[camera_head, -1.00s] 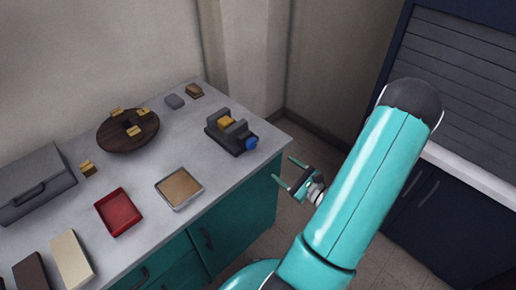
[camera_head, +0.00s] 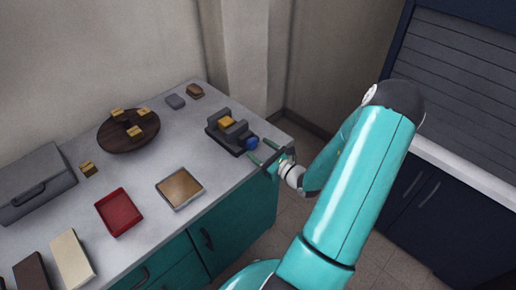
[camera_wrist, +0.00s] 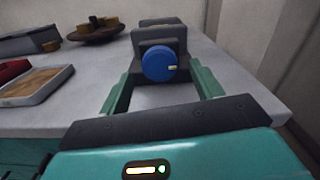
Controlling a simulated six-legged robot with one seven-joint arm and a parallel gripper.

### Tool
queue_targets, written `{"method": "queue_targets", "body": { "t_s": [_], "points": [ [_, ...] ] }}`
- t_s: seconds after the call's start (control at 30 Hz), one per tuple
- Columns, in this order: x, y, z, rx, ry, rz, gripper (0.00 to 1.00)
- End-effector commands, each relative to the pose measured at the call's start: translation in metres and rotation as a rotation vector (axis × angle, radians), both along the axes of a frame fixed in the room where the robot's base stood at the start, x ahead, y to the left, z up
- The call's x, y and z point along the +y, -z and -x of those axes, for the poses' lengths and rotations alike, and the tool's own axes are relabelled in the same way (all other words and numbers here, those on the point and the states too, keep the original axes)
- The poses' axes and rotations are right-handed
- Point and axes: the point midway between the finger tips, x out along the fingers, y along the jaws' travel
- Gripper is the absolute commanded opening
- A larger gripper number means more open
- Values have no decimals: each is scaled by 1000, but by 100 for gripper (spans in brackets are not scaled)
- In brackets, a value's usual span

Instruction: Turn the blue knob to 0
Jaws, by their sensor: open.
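The blue knob (camera_head: 252,143) sits on the end of a dark grey vise-like device (camera_head: 226,128) near the counter's right edge. A yellow block (camera_head: 227,121) is between the device's jaws. In the wrist view the blue knob (camera_wrist: 159,63) faces me, with a pale mark on its right side; no numerals are legible. My gripper (camera_head: 262,154) is open and empty, just in front of the knob. In the wrist view my gripper's green fingers (camera_wrist: 160,82) stand apart on either side of the knob, and I see no contact.
A round brown board (camera_head: 112,140) with several yellow blocks, a red tray (camera_head: 104,207), a cork-coloured tray (camera_head: 160,190) and a grey case (camera_head: 30,170) stand left on the counter (camera_head: 150,215). Two small blocks lie behind the device. Floor is clear right of the counter.

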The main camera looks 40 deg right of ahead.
Motion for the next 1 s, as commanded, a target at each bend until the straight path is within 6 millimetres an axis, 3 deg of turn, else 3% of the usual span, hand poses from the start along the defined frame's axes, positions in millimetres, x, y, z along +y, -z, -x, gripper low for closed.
{"method": "queue_targets", "body": {
  "t_s": [0.13,0.43,0.67,1.0],
  "points": [
    [0,0,-14,-2,0,1,65],
    [0,0,-16,0,1,0,65],
    [0,0,-16,0,1,1,22],
    [0,0,-16,-2,0,32,20]
  ]
}}
